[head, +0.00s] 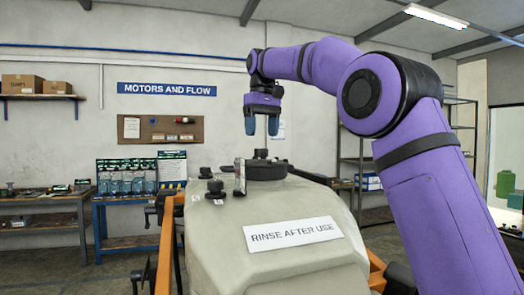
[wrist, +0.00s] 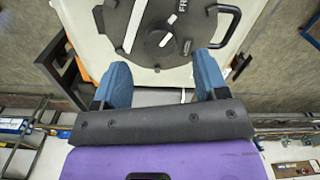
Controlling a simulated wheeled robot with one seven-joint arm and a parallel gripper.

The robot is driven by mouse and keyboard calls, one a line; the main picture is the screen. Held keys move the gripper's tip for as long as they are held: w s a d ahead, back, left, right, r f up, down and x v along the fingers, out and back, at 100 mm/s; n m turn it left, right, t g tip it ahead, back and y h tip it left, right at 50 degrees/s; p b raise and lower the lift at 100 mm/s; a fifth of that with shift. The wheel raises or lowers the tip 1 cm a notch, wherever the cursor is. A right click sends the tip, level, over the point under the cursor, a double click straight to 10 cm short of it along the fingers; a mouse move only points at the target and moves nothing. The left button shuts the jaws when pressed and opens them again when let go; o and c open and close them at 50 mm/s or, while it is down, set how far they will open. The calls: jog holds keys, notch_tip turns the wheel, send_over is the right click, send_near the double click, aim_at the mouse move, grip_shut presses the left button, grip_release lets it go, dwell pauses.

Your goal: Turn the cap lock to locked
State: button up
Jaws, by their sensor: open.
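The large dark cap (head: 266,171) sits on top of the pale tank (head: 215,225), with a smaller round knob (head: 261,154) standing at its middle. In the wrist view the cap (wrist: 188,22) fills the top centre, with a long white bar and partly cut-off lettering on its face. The round cap lock knob (wrist: 158,46) there carries a short white mark slanting up to the right. Its locked position cannot be read. My gripper (head: 264,127) points down above the cap, apart from it. In the wrist view my gripper (wrist: 163,76) is open and empty, its blue fingers wide apart.
A "RINSE AFTER USE" label (head: 293,234) is on the tank front. Black knobs (head: 215,188) and a small upright plate (head: 240,177) stand left of the cap. A black loop handle (wrist: 229,25) shows beside the cap. Workbenches (head: 35,205) and shelving (head: 370,155) stand farther back.

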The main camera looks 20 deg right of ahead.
aim_at(261, 154)
jog(key=shift+f, duration=2.95)
jog(key=shift+c, duration=0.5)
jog(key=c, duration=0.8)
jog(key=shift+c, duration=0.2)
